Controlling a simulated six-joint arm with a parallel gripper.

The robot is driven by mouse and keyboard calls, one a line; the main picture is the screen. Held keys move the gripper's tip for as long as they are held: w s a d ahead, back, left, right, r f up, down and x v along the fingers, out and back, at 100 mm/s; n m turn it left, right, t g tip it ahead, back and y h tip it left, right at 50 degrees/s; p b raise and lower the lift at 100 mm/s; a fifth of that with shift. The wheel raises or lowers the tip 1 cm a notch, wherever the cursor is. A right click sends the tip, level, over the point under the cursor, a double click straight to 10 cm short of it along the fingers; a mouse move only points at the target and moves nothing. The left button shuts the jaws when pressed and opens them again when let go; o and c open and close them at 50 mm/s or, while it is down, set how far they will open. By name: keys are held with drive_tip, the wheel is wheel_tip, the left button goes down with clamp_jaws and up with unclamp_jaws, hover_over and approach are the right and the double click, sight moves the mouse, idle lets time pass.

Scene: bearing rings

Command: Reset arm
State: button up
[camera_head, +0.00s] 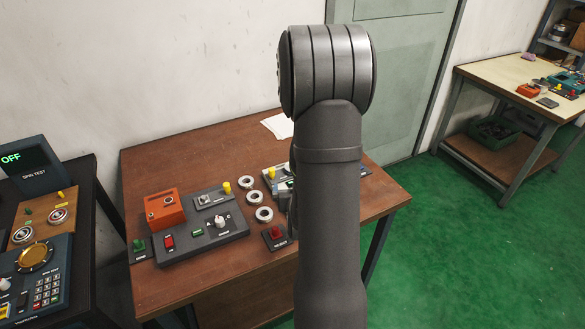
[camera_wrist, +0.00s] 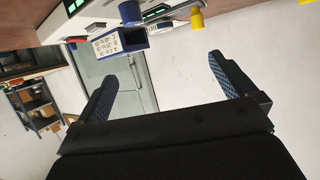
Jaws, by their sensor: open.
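My gripper (camera_wrist: 165,88) shows in the wrist view with its two dark fingers spread wide and nothing between them. It is open and empty. Beyond the fingers are the pale wall and the grey door (camera_wrist: 110,70). In the head view my arm rises at the centre, over the right part of the brown table (camera_head: 225,140), and hides my gripper. Several bearing rings, one of them a ring (camera_head: 264,214), lie on that table just left of my arm.
An orange box (camera_head: 164,209) and a grey control panel (camera_head: 201,238) stand on the table's left part. A black spin test station (camera_head: 38,180) is at far left. A second workbench (camera_head: 500,84) stands at back right. The green floor (camera_head: 430,230) between is clear.

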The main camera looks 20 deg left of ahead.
drive_tip(key=x, duration=0.9)
drive_tip(key=shift+w+a+f, duration=0.1)
drive_tip(key=shift+w+f, duration=0.05)
drive_tip(key=shift+w, duration=0.15)
drive_tip(key=v, duration=1)
